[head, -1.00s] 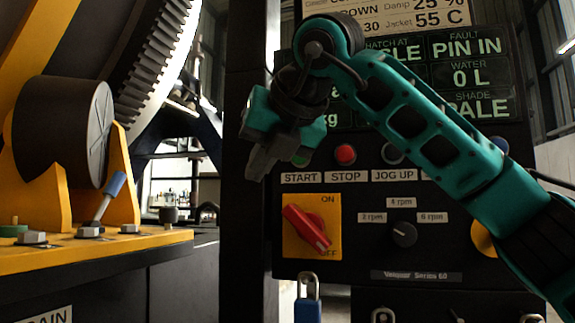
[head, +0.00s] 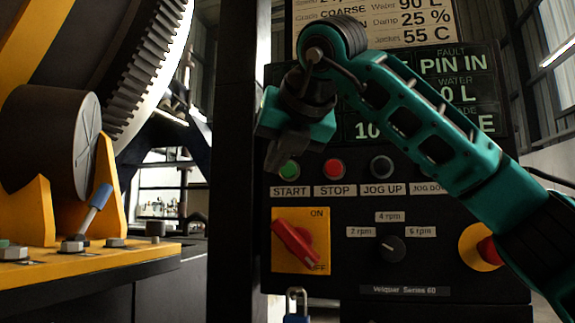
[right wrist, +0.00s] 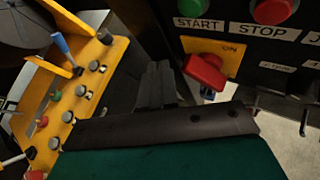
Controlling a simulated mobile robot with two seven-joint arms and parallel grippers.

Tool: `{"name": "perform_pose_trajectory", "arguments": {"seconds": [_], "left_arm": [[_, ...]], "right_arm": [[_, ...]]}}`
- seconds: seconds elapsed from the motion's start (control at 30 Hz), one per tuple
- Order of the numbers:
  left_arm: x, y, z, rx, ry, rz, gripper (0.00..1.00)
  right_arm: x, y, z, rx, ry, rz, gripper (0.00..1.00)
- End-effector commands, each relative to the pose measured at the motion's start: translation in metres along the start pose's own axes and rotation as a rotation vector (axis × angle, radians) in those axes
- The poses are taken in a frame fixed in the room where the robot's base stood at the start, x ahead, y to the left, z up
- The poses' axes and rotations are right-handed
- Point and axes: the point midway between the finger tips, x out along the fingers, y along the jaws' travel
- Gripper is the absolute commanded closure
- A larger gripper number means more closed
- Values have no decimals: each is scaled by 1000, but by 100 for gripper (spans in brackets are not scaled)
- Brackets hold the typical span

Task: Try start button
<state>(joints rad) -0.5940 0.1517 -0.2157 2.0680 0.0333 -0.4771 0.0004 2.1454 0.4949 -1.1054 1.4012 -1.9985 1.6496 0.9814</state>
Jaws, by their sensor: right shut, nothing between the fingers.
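The green start button (head: 289,169) sits on the dark control panel, above its START label (head: 290,191). It also shows at the top of the right wrist view (right wrist: 193,7). My right gripper (head: 275,160) is shut and empty. In the head view its tips overlap the panel just left of the start button. Whether they touch the button cannot be told. In the right wrist view the closed fingers (right wrist: 155,85) are below and left of the button. My left gripper is not in view.
The red stop button (head: 334,168) is right of start, then the jog up button (head: 381,166). A red rotary switch (head: 296,243) on a yellow plate is below. A yellow machine base (head: 110,258) with a blue-handled lever (head: 98,202) stands left.

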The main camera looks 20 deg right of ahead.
Motion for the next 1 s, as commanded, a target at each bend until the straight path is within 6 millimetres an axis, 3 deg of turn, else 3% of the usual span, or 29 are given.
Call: {"name": "perform_pose_trajectory", "arguments": {"seconds": [0.2, 0.4, 1.0], "left_arm": [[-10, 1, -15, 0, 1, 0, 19], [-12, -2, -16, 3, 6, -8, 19], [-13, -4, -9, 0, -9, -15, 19]], "right_arm": [[21, -16, 18, 1, 1, -3, 100], [34, -25, 27, 1, 2, -2, 100], [39, -28, 28, 0, 0, -1, 100]]}}
